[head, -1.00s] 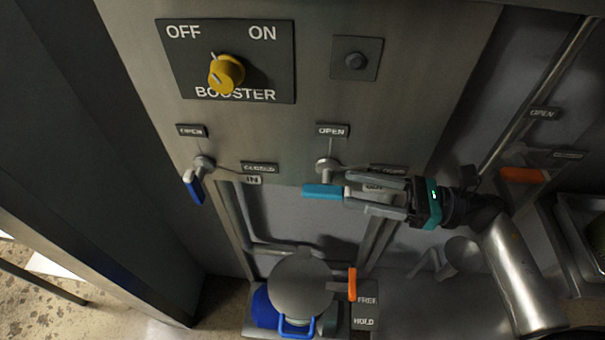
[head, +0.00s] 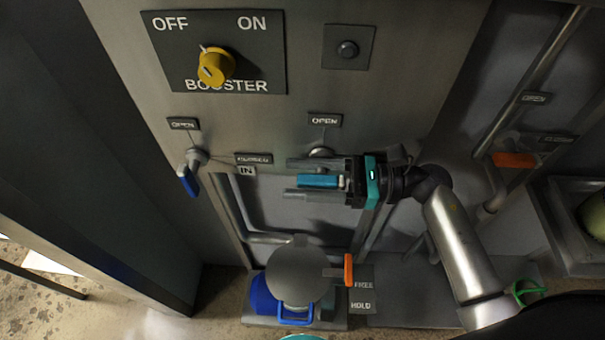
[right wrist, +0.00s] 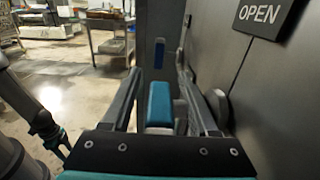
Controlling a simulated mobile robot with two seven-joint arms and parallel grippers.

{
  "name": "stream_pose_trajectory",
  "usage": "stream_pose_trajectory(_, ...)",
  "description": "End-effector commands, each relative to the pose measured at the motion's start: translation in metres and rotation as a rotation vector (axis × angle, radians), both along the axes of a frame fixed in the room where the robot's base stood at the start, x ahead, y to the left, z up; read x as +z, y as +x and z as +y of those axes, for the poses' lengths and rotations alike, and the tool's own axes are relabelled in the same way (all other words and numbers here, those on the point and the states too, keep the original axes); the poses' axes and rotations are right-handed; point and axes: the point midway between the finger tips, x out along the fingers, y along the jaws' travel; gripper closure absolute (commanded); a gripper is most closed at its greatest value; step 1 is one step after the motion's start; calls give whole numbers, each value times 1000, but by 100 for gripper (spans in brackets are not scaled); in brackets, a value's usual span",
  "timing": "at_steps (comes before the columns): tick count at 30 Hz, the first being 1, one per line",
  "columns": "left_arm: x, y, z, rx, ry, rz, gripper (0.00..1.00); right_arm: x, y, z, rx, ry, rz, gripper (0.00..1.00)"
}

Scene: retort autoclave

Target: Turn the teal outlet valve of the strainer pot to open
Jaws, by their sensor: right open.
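The teal valve handle (head: 318,181) is on the grey panel, below an OPEN label (head: 324,120). In the head view it points sideways between the fingers of my right gripper (head: 308,180). The gripper comes from the right and is open, with one finger above the handle and one below. In the right wrist view the teal handle (right wrist: 159,103) sits between the two fingers, with a gap visible on its left side. Contact on the other side is unclear.
A blue-handled valve (head: 188,180) is to the left, with a yellow booster knob (head: 214,66) above. An orange handle (head: 348,271) stands by the FREE/HOLD plate below. Another orange handle (head: 514,160) is at the right. Pipes run behind the panel's lower edge.

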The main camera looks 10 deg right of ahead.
Motion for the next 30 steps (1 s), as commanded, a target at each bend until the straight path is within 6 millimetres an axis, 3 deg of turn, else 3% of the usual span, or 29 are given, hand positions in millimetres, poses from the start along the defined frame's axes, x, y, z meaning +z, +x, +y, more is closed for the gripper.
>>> stream_pose_trajectory(2, 0, 0, 0, 0, 0, 0, 50, 0, 0, 0, 0, 0, 1, 40)
stream_pose_trajectory(18, 0, 0, 0, 0, 0, -1, 50, 0, 0, -1, 0, 0, 1, 100)
stream_pose_trajectory(30, 1, 1, 0, 0, 0, -1, 50, 0, -1, -1, 1, -8, 3, 100)
